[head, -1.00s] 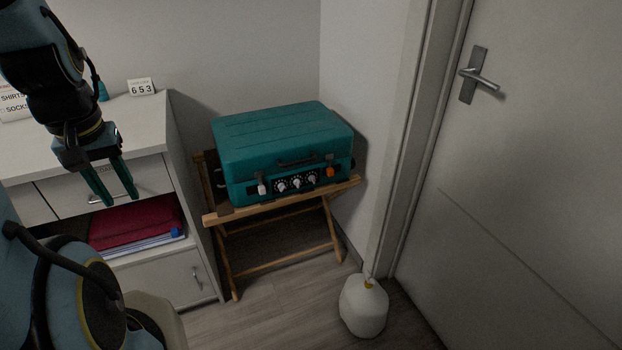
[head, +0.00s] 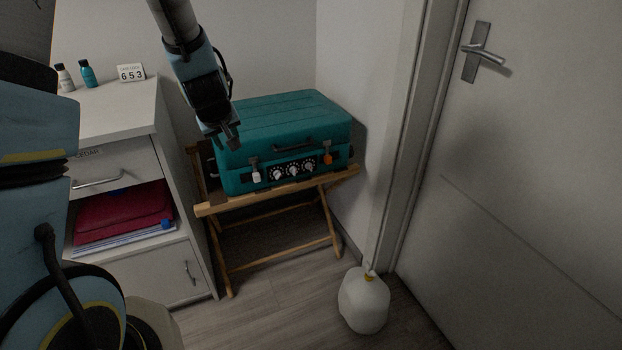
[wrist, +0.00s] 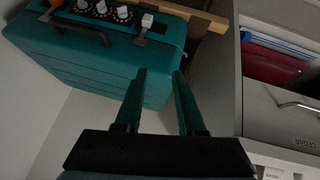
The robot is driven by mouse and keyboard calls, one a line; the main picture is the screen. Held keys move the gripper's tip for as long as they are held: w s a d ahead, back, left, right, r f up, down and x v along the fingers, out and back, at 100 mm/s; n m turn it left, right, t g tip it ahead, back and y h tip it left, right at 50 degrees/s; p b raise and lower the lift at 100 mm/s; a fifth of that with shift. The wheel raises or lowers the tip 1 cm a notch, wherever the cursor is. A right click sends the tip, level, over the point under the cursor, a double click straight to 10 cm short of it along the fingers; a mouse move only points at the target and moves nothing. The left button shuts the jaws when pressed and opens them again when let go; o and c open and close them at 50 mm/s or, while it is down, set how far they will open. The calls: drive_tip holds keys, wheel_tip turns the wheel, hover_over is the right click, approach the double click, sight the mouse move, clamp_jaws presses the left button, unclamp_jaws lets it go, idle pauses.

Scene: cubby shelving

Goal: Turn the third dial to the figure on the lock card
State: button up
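A teal suitcase (head: 285,125) lies on a folding wooden stand. Its front has three white dials in a black plate; counting from the left, the third dial (head: 309,165) sits nearest the orange tag. In the wrist view the suitcase appears inverted, and the third dial (wrist: 82,4) is at the top edge. The dial's setting is too small to read. The lock card (head: 131,73) on the cabinet reads 6 5 3. My gripper (head: 233,141) is at the suitcase's left front, apart from the dials. Its fingers are parted and empty in the wrist view (wrist: 159,74).
A white latch tag (head: 256,174) and an orange tag (head: 327,158) flank the dials; a dark handle (head: 295,145) is above them. The white cabinet (head: 115,118) stands left, with two bottles on top. A white jug (head: 364,302) is on the floor near the door (head: 530,180).

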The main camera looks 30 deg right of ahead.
drive_tip(key=d+f+t+b, duration=0.4)
drive_tip(key=d+f, duration=0.6)
drive_tip(key=d, duration=0.6)
drive_tip(key=n+t+b, duration=0.1)
drive_tip(key=t+b, duration=0.2)
approach(310, 167)
drive_tip(key=x, duration=0.9)
drive_tip(key=shift+p, duration=0.35)
clamp_jaws()
